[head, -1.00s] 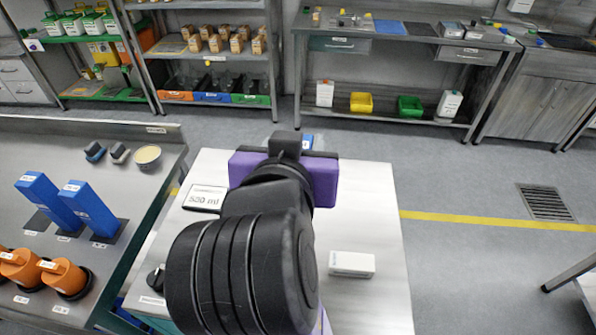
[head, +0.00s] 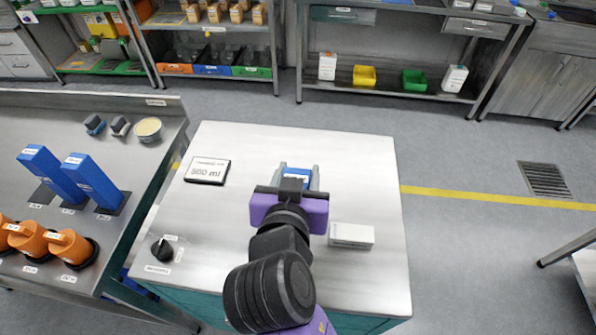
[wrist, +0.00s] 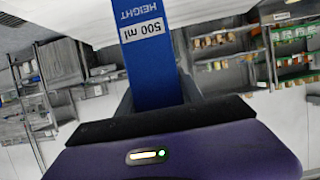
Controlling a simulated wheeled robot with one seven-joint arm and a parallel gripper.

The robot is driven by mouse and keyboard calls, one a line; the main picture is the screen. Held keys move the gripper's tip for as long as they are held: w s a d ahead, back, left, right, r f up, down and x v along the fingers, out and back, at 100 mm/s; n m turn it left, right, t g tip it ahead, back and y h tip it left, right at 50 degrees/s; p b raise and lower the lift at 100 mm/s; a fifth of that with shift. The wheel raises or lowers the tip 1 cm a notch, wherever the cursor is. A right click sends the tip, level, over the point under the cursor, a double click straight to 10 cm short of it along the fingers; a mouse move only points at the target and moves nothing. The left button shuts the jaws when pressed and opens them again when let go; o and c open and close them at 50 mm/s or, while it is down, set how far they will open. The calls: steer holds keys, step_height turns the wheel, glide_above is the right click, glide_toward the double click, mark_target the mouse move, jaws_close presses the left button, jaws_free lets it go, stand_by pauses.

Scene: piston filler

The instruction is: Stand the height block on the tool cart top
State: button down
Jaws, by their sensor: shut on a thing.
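My gripper (head: 299,177) is shut on a blue height block (head: 297,181), over the far middle part of the tool cart top (head: 350,285). In the wrist view the block (wrist: 152,55) runs out between the grey fingers of my gripper (wrist: 156,90); its label reads "HEIGHT 500 ml" and appears upside down. In the head view the purple gripper body hides most of the block. I cannot tell whether its lower end touches the cart top.
Blue blocks (head: 94,184) and orange parts (head: 68,244) are on the left bench (head: 60,110). The cart's right front is clear.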

steer(key=shift+f, duration=0.1)
steer(key=c, duration=0.8)
jaws_free()
steer(key=shift+o, duration=0.2)
steer(key=shift+s+r, duration=0.1)
steer(key=shift+r, duration=0.1)
steer(key=b+v, duration=0.1)
steer(key=v, duration=1)
steer(key=shift+s+r, duration=0.2)
steer(key=shift+s, duration=0.15)
